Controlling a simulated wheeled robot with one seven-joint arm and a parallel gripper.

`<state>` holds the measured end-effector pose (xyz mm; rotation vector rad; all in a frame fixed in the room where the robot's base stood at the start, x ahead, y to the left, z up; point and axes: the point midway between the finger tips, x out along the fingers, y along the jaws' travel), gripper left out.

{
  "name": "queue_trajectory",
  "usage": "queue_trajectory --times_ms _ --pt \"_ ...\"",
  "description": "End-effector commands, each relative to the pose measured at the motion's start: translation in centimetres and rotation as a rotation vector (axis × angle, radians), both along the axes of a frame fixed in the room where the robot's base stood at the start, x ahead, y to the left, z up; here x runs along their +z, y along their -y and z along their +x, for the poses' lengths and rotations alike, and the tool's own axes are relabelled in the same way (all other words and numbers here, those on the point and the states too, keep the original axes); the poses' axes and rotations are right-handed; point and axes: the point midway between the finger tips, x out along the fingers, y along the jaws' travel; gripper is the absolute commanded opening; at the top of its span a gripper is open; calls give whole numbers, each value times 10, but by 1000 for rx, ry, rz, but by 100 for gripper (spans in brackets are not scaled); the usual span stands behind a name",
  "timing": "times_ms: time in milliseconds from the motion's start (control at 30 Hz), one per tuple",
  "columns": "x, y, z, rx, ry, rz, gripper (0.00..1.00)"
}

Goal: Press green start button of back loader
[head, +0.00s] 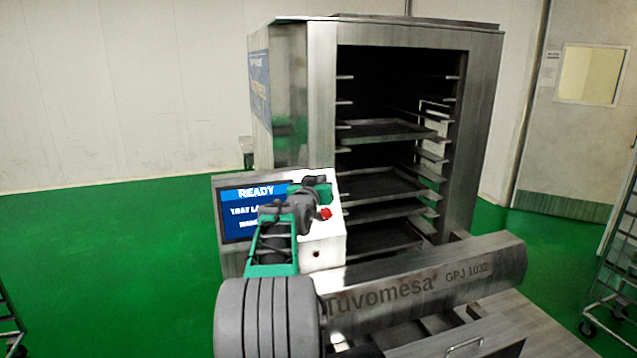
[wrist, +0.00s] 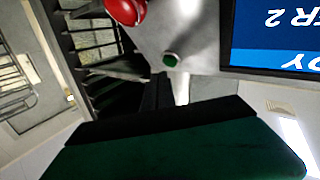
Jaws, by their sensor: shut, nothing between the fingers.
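The back loader's control box carries a blue screen (head: 254,208) reading READY and a white panel (head: 322,245) with a red button (head: 326,213). The green start button (wrist: 171,60) shows in the wrist view, below the red button (wrist: 127,10) and left of the screen (wrist: 275,35). I cannot make out the green button in the head view, where my arm and gripper cover part of the panel. My gripper (head: 318,184) is shut and empty in front of the panel's upper part. Its dark green and black body (wrist: 170,140) fills the lower wrist view, apart from the green button.
A steel cabinet (head: 292,95) with tray shelves stands behind the panel. A steel cover marked Tuvomesa (head: 430,275) lies at the front right, close to my arm. Wire racks stand at both edges. Green floor (head: 110,260) is clear on the left.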

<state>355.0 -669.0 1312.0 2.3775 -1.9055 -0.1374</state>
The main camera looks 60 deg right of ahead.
Motion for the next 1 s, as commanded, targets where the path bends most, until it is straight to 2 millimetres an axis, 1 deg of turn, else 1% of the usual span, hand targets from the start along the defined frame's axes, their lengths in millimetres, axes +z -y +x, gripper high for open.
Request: queue_trajectory --times_ms 333,600,1000 --pt "0 0 0 0 0 0 0" --pt "-6 4 5 0 0 -1 0" --pt "-5 5 5 0 0 0 0"
